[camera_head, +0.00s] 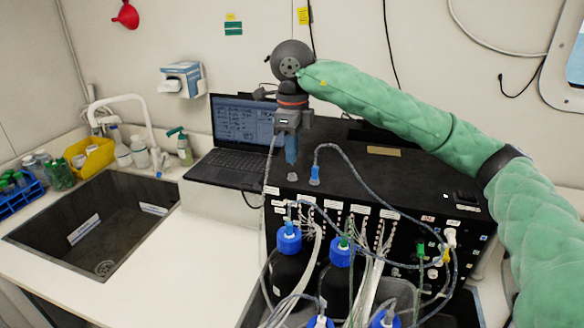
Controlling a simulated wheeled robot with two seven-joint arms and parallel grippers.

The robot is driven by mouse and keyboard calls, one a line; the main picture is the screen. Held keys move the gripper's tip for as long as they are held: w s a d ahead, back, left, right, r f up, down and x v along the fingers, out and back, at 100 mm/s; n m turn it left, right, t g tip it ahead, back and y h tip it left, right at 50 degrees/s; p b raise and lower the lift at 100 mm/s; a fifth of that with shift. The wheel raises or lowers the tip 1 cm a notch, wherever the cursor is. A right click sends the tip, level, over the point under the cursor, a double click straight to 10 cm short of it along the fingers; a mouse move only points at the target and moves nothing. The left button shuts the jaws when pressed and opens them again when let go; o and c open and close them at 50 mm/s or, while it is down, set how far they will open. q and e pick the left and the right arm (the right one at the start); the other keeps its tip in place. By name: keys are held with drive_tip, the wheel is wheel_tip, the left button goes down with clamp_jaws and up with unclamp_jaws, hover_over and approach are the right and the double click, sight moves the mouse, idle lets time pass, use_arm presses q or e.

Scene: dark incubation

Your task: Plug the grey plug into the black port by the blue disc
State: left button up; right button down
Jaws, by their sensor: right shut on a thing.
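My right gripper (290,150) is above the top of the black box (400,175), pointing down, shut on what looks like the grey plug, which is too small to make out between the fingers. A pale cable runs down from beside it past the box's left edge. A small grey piece (292,177) shows just below the fingertips; I cannot tell whether it is fixed to the box. A blue connector (315,175) with a grey cable stands upright on the box to its right. I cannot make out the black port or the blue disc for certain. My left gripper is out of view.
An open laptop (243,135) stands left of the box. Several blue-capped bottles with tubes, one cap (289,238) at the left, stand before the box's front panel. A sink (90,225) is at the left. The white counter (190,270) between is clear.

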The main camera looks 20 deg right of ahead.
drive_tip(key=shift+r, duration=1.15)
